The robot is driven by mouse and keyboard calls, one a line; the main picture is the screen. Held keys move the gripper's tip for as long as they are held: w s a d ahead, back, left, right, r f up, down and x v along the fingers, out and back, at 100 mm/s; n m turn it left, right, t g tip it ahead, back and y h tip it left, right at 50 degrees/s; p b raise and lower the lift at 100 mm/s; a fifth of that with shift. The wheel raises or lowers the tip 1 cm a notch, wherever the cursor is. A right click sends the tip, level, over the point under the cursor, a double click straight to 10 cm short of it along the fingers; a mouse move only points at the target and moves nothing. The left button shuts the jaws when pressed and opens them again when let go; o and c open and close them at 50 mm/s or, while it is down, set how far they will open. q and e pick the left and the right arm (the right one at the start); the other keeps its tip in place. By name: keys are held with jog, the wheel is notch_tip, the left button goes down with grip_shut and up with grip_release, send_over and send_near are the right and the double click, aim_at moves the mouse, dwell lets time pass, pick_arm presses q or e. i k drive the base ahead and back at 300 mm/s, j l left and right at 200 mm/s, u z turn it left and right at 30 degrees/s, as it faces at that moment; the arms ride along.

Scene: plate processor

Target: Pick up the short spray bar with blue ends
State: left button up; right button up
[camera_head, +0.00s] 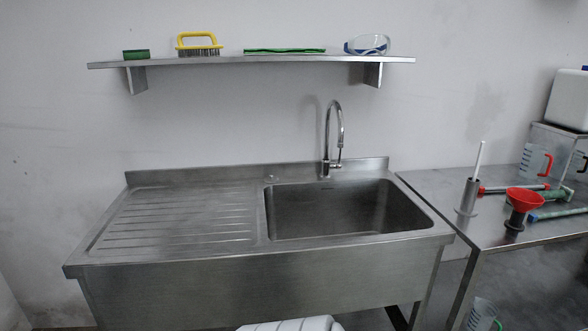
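A pale green bar (558,213) with a blue near end lies on the steel table at the right. Its far end is cut off by the picture's right edge, so I cannot tell its full length or whether that end is blue. A bar with red ends (515,189) and a darker green piece (552,194) lie behind it. Neither of my grippers is in view.
A red-handled jug (534,161) is behind. A sink (345,236) is at centre, below a shelf (250,60).

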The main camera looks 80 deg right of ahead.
aim_at(532, 218)
jog(key=z, duration=3.8)
jog(key=i+j+z, duration=0.15)
jog(key=z, duration=0.25)
jog(key=i+j+z, duration=0.1)
jog(key=j+z, duration=0.25)
jog(key=u, duration=1.4)
jog(key=i+l, duration=0.1)
jog(key=l, duration=0.35)
jog(key=i+l, duration=0.15)
jog(key=l, duration=0.3)
jog(key=i+l, duration=0.1)
jog(key=l, duration=0.4)
jog(key=i+l, duration=0.1)
jog(key=l, duration=0.35)
jog(key=i+l, duration=0.1)
jog(key=l, duration=0.35)
